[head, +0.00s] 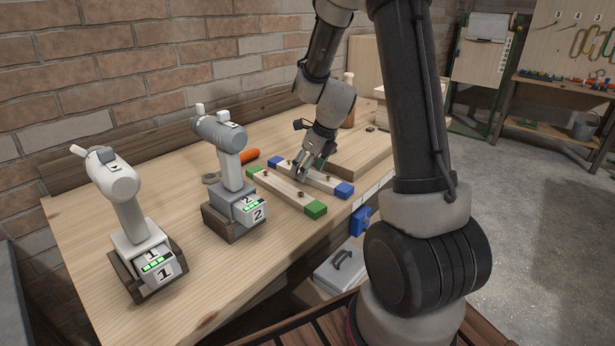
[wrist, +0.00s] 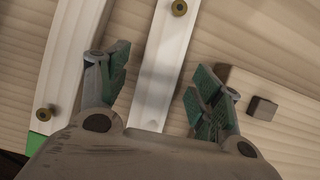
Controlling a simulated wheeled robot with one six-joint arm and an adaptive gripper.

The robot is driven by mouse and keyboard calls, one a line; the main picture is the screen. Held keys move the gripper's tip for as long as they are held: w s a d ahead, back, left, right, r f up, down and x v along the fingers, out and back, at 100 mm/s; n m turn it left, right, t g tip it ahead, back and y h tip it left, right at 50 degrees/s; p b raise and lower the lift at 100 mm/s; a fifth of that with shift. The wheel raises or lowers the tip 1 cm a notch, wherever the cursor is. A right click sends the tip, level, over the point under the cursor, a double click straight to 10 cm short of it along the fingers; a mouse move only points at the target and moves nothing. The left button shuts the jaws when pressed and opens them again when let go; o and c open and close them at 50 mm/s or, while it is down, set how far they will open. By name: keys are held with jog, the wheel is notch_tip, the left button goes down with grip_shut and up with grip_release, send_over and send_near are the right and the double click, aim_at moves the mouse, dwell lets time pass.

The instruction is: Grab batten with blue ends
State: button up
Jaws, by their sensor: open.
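The batten with blue ends (head: 325,181) lies on the workbench, a pale wooden strip with a blue block at each end. A similar batten with green ends (head: 285,190) lies beside it, on the near-left side. My gripper (head: 301,170) is over the middle of the blue-ended batten and hides part of it. In the wrist view my gripper (wrist: 158,65) is open, with one green-padded finger on each side of a pale batten (wrist: 163,55). The green-ended batten (wrist: 62,60) shows outside the left finger. I cannot tell whether the fingers touch the batten.
Two cordless drills, marked 1 (head: 125,205) and 2 (head: 231,160), stand on the left of the workbench (head: 190,285). An orange-handled tool (head: 249,158) lies behind the battens. A wooden board (head: 355,155) lies just right of my gripper.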

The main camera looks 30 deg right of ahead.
jog(key=shift+w+a+f, duration=0.1)
jog(key=shift+w+f, duration=0.15)
jog(key=shift+f, duration=0.25)
